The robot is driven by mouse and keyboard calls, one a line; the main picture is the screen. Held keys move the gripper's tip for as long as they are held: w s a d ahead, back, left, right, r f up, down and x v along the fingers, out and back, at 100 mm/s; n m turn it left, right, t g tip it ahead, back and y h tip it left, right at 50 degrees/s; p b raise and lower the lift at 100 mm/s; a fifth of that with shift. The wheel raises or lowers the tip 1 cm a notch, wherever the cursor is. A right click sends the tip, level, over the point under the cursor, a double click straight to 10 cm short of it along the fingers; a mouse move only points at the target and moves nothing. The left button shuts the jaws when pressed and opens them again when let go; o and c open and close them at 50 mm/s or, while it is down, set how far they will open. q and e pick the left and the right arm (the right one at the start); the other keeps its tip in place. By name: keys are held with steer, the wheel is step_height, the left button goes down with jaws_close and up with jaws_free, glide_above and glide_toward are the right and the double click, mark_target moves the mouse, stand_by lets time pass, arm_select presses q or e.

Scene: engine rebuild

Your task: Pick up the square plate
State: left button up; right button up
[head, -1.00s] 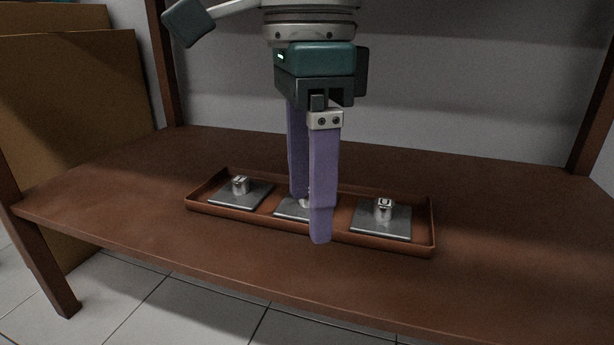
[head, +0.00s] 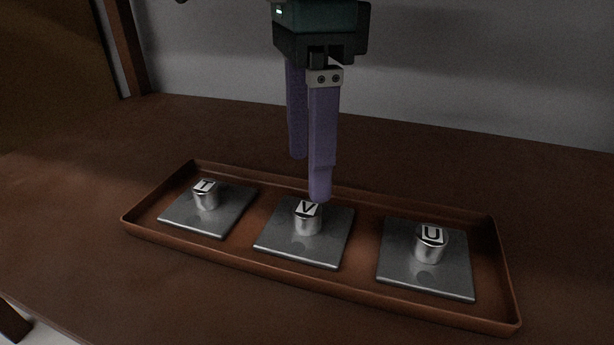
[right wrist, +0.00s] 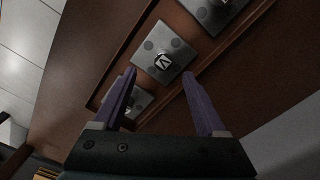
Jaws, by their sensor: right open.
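Three grey square plates lie in a row in a shallow reddish-brown tray (head: 350,281). Each has a round metal knob with a letter on top: the left plate (head: 228,217) has T, the middle plate (head: 285,247) V, the right plate (head: 398,272) U. My right gripper (head: 309,178) is open and empty, its purple fingers pointing down above and behind the middle knob (head: 308,222). In the right wrist view, the V plate (right wrist: 174,48) lies ahead between the open fingers (right wrist: 161,84). Another plate (right wrist: 137,103) is partly hidden behind one finger. My left gripper is out of view.
The tray rests on a brown wooden shelf (head: 80,215) with free room around it. A grey wall (head: 450,80) stands behind the shelf, and an upright post (head: 122,50) stands at the back left.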

mark_target(308, 209)
steer(key=shift+w+f, duration=0.1)
steer(key=shift+f, duration=0.4)
step_height(308, 209, down, 5)
steer(key=b, duration=0.4)
steer(key=shift+w+f+b, duration=0.1)
steer(key=shift+w+b, duration=0.05)
steer(key=shift+b, duration=0.15)
steer(key=shift+f, duration=0.15)
steer(key=shift+c, duration=1.2)
jaws_close()
